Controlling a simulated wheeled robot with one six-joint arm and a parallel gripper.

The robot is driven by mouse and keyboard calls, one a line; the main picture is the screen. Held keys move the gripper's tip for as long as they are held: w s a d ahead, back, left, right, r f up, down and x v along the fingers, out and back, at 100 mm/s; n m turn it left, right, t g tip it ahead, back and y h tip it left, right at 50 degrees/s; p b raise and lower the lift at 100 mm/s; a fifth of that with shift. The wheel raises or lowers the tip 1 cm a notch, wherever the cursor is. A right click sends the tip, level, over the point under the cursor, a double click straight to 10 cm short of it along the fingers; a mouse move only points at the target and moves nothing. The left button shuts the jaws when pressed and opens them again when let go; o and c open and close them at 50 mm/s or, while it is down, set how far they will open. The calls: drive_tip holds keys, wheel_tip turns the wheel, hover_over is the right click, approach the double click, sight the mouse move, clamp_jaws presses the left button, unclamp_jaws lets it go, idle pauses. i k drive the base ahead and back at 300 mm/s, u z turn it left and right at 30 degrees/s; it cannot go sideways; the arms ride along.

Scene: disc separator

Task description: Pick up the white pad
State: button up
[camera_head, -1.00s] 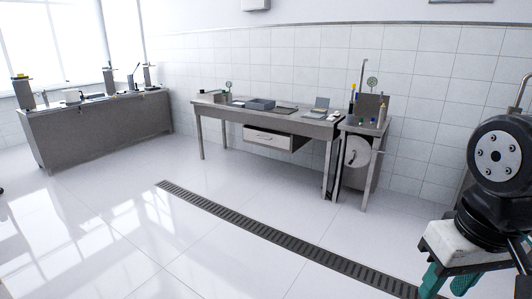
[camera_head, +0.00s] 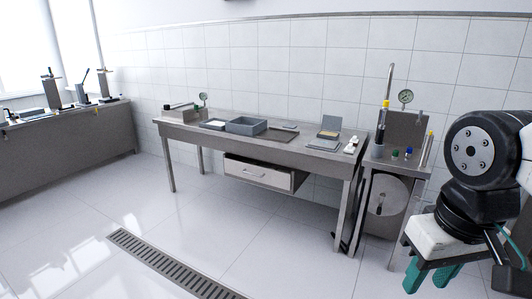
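A small flat white piece (camera_head: 213,124), which may be the white pad, lies toward the left of the steel table (camera_head: 225,139), beside a grey bin. It is too small to tell for sure. My gripper (camera_head: 427,286) is at the lower right, pointing down, with its two teal fingers apart and nothing seen between them. It is well away from the tabletop, in front of the sink stand.
The grey bin (camera_head: 247,126), a dark flat tray (camera_head: 272,135), a grey hinged box (camera_head: 328,135) and small white items (camera_head: 351,146) share the table. A drawer (camera_head: 262,172) sticks out below. A sink stand (camera_head: 392,178) adjoins on the right. Floor in front is clear, with a drain grate (camera_head: 172,265).

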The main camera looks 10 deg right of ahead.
sight(350, 149)
drive_tip(key=z, duration=0.3)
drive_tip(key=i, duration=2.15)
drive_tip(key=z, duration=0.65)
drive_tip(key=i, duration=1.05)
drive_tip(key=z, duration=0.15)
